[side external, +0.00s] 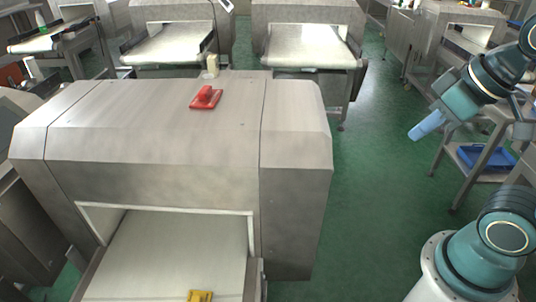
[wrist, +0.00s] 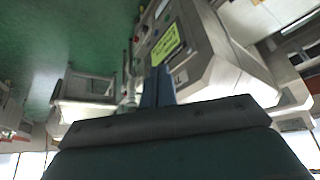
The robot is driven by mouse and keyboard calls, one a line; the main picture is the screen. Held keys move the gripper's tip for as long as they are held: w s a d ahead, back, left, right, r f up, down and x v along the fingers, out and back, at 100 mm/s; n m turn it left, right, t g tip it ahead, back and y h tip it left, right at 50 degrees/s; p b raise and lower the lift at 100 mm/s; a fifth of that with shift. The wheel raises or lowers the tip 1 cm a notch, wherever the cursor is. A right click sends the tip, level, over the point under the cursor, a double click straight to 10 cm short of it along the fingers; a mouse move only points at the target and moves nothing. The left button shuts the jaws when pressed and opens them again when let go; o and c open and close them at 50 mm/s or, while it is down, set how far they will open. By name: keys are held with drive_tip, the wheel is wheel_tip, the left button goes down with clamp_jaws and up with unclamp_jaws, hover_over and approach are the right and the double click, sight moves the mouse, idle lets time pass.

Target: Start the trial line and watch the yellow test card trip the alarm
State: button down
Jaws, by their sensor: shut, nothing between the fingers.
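The grey metal detector (side external: 170,130) fills the left and middle of the side view, with a pale belt (side external: 175,255) running into its opening. A small yellow piece (side external: 200,296), which looks like the test card, lies on the belt and is cut off by the bottom edge. My gripper (side external: 427,126) is at the right, shut and empty, in the air well clear of the machine. In the wrist view its blue fingers (wrist: 158,88) point towards a control panel (wrist: 185,30) with a yellow label (wrist: 165,45) and small buttons.
A red object (side external: 206,97) and a pale upright piece (side external: 212,64) are on top of the detector. More conveyor machines (side external: 310,45) stand behind. A blue tray (side external: 485,158) sits on a rack at the right. Green floor (side external: 375,160) lies open between.

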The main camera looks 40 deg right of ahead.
drive_tip(key=shift+w, duration=0.1)
drive_tip(key=w+d+f+g+y, duration=0.2)
drive_tip(key=w+f+g, duration=0.15)
drive_tip(key=f, duration=0.35)
drive_tip(key=w+d+f+g+y, duration=0.2)
drive_tip(key=w+d+f+g, duration=0.1)
drive_tip(key=w+f, duration=0.3)
drive_tip(key=s+d+f+m+t+y, duration=0.1)
drive_tip(key=f+y, duration=0.3)
drive_tip(key=f, duration=0.5)
drive_tip(key=s+d+f+m+t+y, duration=0.1)
drive_tip(key=s+f+m+y, duration=0.1)
drive_tip(key=f+y, duration=0.3)
drive_tip(key=shift+d+f+m, duration=0.3)
drive_tip(key=shift+f+m, duration=0.5)
drive_tip(key=shift+f, duration=1.35)
drive_tip(key=shift+w+a, duration=0.1)
drive_tip(key=w+a, duration=0.6)
drive_tip(key=shift+w+a, duration=0.3)
drive_tip(key=shift+a, duration=0.05)
idle(2.0)
